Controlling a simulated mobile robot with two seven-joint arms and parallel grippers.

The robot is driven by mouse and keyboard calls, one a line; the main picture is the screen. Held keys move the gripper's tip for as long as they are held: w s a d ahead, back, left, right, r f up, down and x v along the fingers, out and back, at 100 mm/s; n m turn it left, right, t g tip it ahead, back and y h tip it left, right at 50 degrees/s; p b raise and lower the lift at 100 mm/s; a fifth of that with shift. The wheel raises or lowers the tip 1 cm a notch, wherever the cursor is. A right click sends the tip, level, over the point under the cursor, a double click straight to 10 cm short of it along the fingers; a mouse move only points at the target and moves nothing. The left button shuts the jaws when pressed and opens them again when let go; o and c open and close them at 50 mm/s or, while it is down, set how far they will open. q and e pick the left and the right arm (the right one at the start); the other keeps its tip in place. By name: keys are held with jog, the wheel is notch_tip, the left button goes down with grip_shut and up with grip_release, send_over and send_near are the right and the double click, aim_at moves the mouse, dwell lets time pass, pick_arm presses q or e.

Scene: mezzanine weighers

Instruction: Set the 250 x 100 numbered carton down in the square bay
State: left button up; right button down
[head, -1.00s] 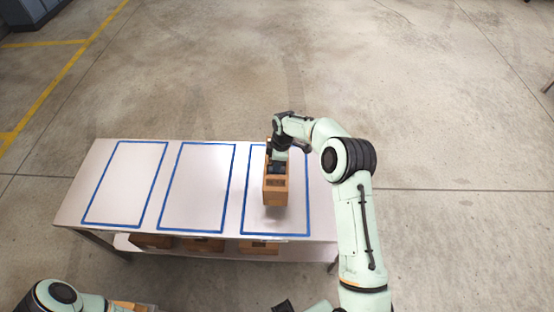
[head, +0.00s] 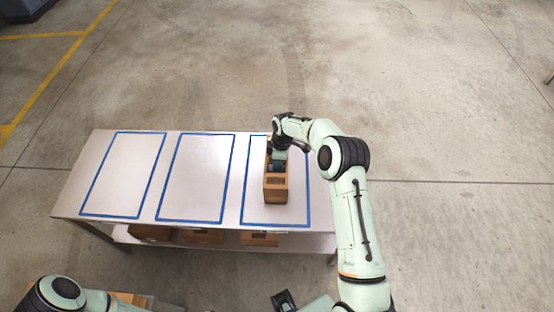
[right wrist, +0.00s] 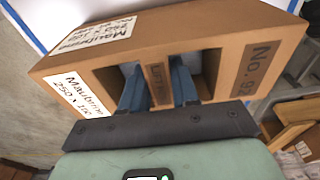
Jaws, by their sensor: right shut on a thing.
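The brown numbered carton (head: 275,195) is upright inside the blue-taped right-hand bay (head: 243,200) on the pale table. I cannot tell whether its base touches the tabletop. In the right wrist view the carton (right wrist: 215,40) bears white labels reading 250 x 100 and a dark "No. 92" mark. My right gripper (right wrist: 158,88) is shut on the carton's middle bar, with a blue finger in the opening on each side. In the head view my right gripper (head: 278,165) is over the carton's far part.
Two more blue-taped bays, the middle one (head: 159,200) and the left one (head: 85,200), are empty. Several brown boxes sit on the lower shelf (head: 300,243) under the table. Open concrete floor surrounds the table.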

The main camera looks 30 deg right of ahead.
jog(key=shift+f, duration=0.25)
dwell(0.4)
jog(key=c, duration=0.8)
grip_release()
